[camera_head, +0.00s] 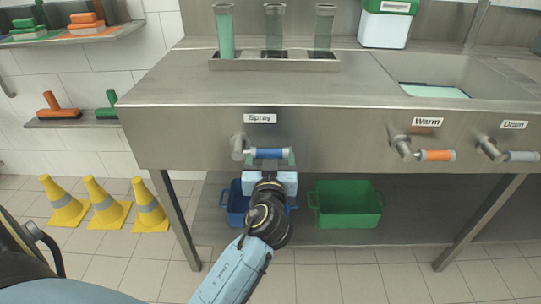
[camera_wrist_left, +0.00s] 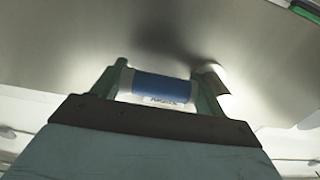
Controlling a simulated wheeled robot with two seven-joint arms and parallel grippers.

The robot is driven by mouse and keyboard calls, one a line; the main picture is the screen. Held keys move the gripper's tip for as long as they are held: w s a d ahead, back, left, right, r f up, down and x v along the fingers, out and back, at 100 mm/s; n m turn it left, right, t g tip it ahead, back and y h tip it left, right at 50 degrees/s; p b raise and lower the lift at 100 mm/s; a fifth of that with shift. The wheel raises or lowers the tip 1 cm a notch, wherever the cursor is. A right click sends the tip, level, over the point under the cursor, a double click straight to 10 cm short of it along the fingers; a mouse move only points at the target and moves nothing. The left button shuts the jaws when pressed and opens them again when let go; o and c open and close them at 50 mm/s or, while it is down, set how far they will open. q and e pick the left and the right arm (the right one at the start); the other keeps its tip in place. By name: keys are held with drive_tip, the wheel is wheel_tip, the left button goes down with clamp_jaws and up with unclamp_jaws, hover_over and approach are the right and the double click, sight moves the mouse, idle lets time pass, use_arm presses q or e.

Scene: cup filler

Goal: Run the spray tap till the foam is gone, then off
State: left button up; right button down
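The spray tap (camera_head: 268,153) has a blue handle lying level on the front panel under the "Spray" label (camera_head: 260,118). My left gripper (camera_head: 272,160) is at this handle from below, its fingers wide apart. In the left wrist view the blue handle (camera_wrist_left: 162,87) lies lengthwise between the two fingers (camera_wrist_left: 160,92), very near both; whether they touch it I cannot tell. The sink (camera_head: 440,72) at the right holds a pale mint surface (camera_head: 434,91); whether this is foam or liquid is unclear. No spray stream is visible. My right gripper is not in view.
The warm tap (camera_head: 435,155) with an orange handle and the drain tap (camera_head: 521,156) with a grey handle sit to the right. Three clear tubes stand in a rack (camera_head: 270,64) on the counter. Below are a blue crate (camera_head: 236,205) and a green crate (camera_head: 346,205).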

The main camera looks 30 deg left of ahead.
use_arm(q)
drive_tip(key=c, duration=0.6)
drive_tip(key=shift+f, duration=0.1)
